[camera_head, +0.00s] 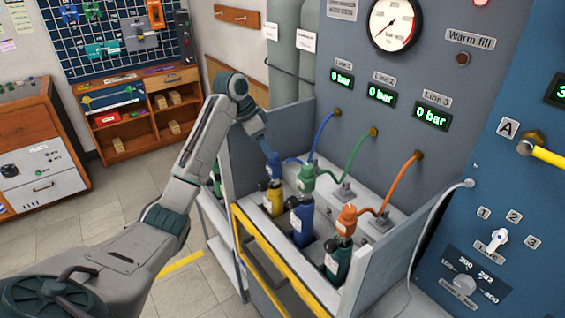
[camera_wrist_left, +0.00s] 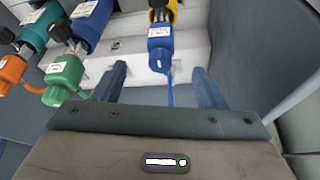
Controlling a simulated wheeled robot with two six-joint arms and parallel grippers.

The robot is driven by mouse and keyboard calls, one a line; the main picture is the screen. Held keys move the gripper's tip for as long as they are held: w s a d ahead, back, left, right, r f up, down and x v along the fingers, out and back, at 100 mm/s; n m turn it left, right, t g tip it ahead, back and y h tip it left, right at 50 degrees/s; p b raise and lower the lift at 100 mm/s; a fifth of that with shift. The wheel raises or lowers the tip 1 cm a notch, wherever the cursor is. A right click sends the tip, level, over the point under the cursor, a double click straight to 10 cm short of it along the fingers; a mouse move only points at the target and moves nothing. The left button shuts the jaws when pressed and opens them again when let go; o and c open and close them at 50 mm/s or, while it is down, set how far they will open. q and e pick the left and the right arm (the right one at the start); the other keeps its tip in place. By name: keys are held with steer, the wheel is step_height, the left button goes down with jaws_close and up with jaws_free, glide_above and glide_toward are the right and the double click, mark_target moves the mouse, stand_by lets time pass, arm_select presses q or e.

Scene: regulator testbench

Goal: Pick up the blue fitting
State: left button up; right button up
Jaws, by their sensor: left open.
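The blue fitting (camera_head: 274,166) sits on top of the yellow cylinder (camera_head: 273,201) at the far left end of the open bench box. My left gripper (camera_head: 267,150) is just above it, at the end of the arm coming in from the left. In the left wrist view the blue fitting (camera_wrist_left: 160,45) appears ahead of the space between the two spread fingers (camera_wrist_left: 160,72), with a thin blue hose running from it. The fingers are open and empty. I cannot tell how far the fitting is from them. My right gripper does not show.
A green fitting (camera_head: 305,180) on a blue cylinder (camera_head: 302,224) and an orange fitting (camera_head: 346,219) on a dark green cylinder (camera_head: 338,262) stand in the same row. Hoses run to the grey panel (camera_head: 345,90). Box walls and a yellow-edged front (camera_head: 270,262) enclose the row.

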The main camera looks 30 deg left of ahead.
mark_target(277, 164)
arm_select(q)
steer(key=p+x, duration=0.1)
steer(key=x, duration=0.2)
steer(key=p+x, duration=0.1)
steer(key=x, duration=0.1)
steer(key=p+x, duration=0.1)
steer(key=x, duration=0.2)
steer(key=shift+w+d+f, duration=0.2)
steer(key=shift+w, duration=0.15)
steer(key=shift+w+f, duration=0.15)
steer(key=shift+f, duration=0.3)
steer(key=c, duration=1.3)
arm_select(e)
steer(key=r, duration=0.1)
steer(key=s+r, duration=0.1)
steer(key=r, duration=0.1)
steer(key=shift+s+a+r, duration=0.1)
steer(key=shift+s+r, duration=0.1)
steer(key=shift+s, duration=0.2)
